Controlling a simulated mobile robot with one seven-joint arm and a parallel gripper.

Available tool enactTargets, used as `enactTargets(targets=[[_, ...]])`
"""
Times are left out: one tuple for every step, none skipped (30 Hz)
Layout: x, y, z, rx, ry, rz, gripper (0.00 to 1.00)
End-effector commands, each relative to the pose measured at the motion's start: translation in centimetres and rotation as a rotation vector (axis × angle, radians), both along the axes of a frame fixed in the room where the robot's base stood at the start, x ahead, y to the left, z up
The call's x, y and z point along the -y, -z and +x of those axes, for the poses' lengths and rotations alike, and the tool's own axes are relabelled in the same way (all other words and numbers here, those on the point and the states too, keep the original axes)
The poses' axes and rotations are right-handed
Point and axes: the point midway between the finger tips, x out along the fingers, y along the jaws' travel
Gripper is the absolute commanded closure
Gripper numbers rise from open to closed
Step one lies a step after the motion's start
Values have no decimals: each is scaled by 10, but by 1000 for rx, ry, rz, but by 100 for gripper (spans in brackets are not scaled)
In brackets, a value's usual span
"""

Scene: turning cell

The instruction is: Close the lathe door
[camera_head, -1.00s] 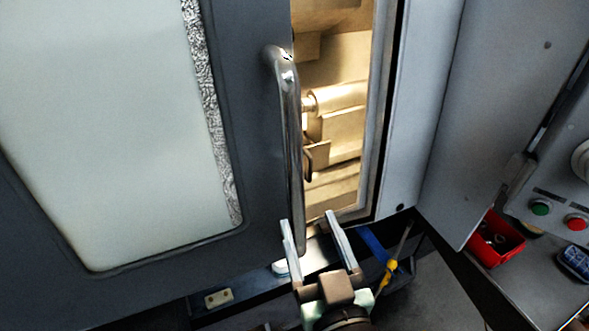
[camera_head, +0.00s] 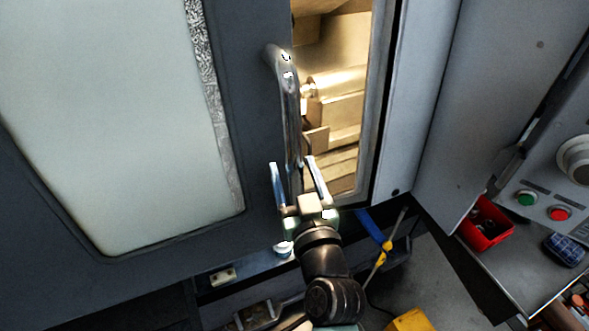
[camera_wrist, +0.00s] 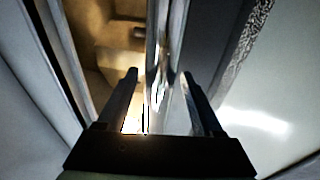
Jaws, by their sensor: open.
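The dark grey lathe door (camera_head: 258,120) with its pale window stands partly open at the left. A gap on its right shows the lit machine inside. A chrome bar handle (camera_head: 290,110) runs up the door's right edge. My gripper (camera_head: 293,162) is open at the lower part of the handle, with one finger on each side of it in the picture. In the wrist view the handle (camera_wrist: 154,55) runs between the two open fingers (camera_wrist: 160,72). I cannot tell whether either finger touches it. The handle's lower end is hidden by my gripper.
The grey door frame (camera_head: 408,110) stands right of the gap. A control panel with green and red buttons (camera_head: 559,213) is at the right, above a shelf with a red bin (camera_head: 484,228). A blue and yellow tool (camera_head: 381,243) hangs below the opening.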

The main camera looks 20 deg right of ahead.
Motion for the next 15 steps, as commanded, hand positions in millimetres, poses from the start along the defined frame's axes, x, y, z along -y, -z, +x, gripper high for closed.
enactTargets(targets=[[0, 0, 0, 0, 0, 0, 32], [0, 0, 0, 0, 0, 0, 37], [0, 0, 0, 0, 0, 0, 45], [0, 0, 0, 0, 0, 0, 50], [0, 0, 0, 0, 0, 0, 55], [0, 0, 0, 0, 0, 0, 63], [0, 0, 0, 0, 0, 0, 68], [0, 0, 0, 0, 0, 0, 73], [0, 0, 0, 0, 0, 0, 81], [0, 0, 0, 0, 0, 0, 86], [0, 0, 0, 0, 0, 0, 91], [0, 0, 0, 0, 0, 0, 99], [0, 0, 0, 0, 0, 0, 100], [0, 0, 0, 0, 0, 0, 100], [0, 0, 0, -1, 0, 0, 100]])
